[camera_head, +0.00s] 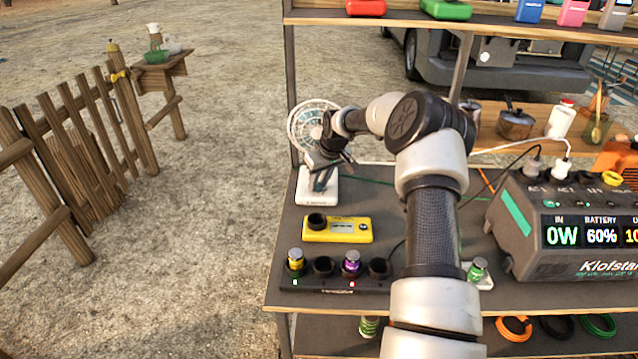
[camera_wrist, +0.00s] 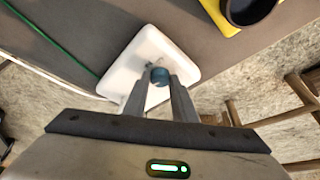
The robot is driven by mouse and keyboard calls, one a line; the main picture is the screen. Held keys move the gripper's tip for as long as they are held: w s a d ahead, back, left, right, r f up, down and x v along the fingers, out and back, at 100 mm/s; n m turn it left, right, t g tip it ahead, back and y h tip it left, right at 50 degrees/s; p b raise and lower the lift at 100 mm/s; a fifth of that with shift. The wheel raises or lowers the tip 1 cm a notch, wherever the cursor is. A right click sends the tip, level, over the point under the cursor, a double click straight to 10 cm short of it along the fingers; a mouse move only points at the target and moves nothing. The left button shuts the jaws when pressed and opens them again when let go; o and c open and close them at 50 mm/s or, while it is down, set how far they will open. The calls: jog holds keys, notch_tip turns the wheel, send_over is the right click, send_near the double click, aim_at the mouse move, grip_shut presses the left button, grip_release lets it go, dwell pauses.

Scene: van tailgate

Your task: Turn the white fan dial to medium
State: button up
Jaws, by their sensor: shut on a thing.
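The white fan (camera_head: 316,124) stands at the left end of the grey shelf, its round cage partly behind my arm. Its square white base (camera_head: 318,198) also shows in the wrist view (camera_wrist: 188,58). The dial (camera_wrist: 159,76) is a small teal knob on the base. My gripper (camera_head: 322,184) reaches down over the base from above. In the wrist view my gripper's fingers (camera_wrist: 160,84) are shut on the dial, one on each side. The dial's markings and its setting cannot be read.
A yellow device (camera_head: 337,236) with a dark round socket sits just in front of the fan. A battery charger (camera_head: 335,285) is nearer the front edge. A grey power station (camera_head: 570,225) stands at right. A green cable (camera_wrist: 52,40) runs beside the base.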

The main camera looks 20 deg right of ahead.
jog(key=m, duration=0.1)
jog(key=m+h+b, duration=0.1)
jog(key=m, duration=0.2)
jog(key=shift+a+h, duration=0.3)
jog(key=shift+h, duration=0.1)
jog(key=m+h+b, duration=0.1)
jog(key=m, duration=0.3)
jog(key=shift+a, duration=0.15)
jog(key=m+g+h, duration=0.1)
jog(key=m, duration=0.2)
jog(key=shift+w+m+h, duration=0.1)
jog(key=shift+m+h, duration=0.2)
jog(key=shift+w+a+m+g+h+p, duration=0.15)
jog(key=shift+m+g+p, duration=0.15)
jog(key=shift+m, duration=0.6)
jog(key=shift+s+m+g+h+p, duration=0.15)
jog(key=shift+m+g, duration=0.25)
jog(key=shift+m, duration=0.5)
jog(key=shift+w, duration=0.1)
jog(key=o, duration=1)
jog(key=shift+f, duration=0.1)
jog(key=shift+o, duration=0.2)
